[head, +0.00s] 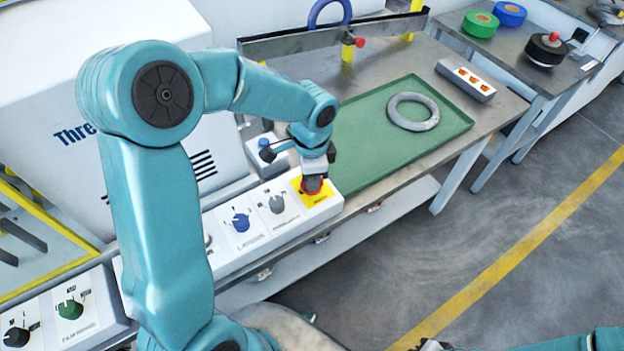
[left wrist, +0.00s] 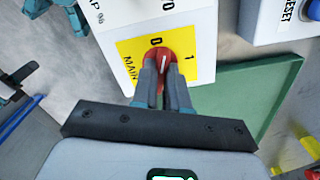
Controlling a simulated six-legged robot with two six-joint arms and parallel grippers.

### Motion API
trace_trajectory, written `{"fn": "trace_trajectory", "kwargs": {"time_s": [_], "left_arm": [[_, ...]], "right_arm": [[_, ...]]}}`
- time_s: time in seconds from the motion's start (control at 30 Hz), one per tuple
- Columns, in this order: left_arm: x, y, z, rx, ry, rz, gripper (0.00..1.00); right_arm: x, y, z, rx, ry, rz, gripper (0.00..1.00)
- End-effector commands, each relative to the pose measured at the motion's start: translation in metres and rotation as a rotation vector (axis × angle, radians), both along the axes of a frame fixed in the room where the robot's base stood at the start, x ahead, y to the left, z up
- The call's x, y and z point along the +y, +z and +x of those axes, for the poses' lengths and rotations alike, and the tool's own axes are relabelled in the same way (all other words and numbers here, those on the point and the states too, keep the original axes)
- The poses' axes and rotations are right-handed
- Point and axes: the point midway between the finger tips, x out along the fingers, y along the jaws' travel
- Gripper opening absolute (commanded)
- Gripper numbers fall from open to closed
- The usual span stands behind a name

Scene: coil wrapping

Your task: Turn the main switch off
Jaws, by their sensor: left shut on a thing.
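The main switch is a red rotary knob (head: 311,186) on a yellow plate at the right end of the white control panel (head: 255,238). In the left wrist view the red knob (left wrist: 160,62) sits on the yellow plate (left wrist: 128,62) marked MAIN, 0 and 1. Its white mark seems to point between the 0 and the 1. My left gripper (head: 314,178) is shut on the knob from above; its two fingers (left wrist: 164,90) hide part of it. My right arm shows only at the bottom right edge, with its gripper barely in the picture.
A green tray (head: 360,150) with a grey ring (head: 413,111) lies on the table to the right. The floor at right is clear.

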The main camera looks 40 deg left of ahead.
Motion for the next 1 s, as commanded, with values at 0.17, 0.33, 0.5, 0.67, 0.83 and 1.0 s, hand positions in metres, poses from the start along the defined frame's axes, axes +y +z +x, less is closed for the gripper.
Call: {"fn": "trace_trajectory", "kwargs": {"time_s": [0.17, 0.33, 0.5, 0.67, 0.83, 1.0], "left_arm": [[0.0, -0.002, 0.0, -0.001, 0.147, 0.002, 0.0], [0.0, -0.001, 0.0, -0.001, 0.263, 0.001, 0.0], [0.0, -0.001, 0.0, 0.001, 0.347, 0.001, 0.0], [0.0, 0.0, 0.0, 0.001, 0.393, 0.001, 0.0], [0.0, 0.0, 0.0, 0.001, 0.416, 0.001, 0.0], [0.0, 0.0, 0.0, 0.001, 0.42, 0.001, 0.0]], "right_arm": [[0.0, -0.011, 0.0, 0.0, 0.0, 0.0, 0.0], [0.0, -0.016, 0.0, 0.0, 0.0, 0.0, 0.0], [0.0, -0.02, 0.0, 0.0, 0.0, 0.0, 0.0], [0.0, -0.022, 0.0, 0.0, 0.0, 0.0, 0.0], [0.0, -0.022, 0.0, 0.0, 0.0, 0.0, 0.0], [0.0, -0.022, 0.0, 0.0, 0.0, 0.0, 0.0]]}}
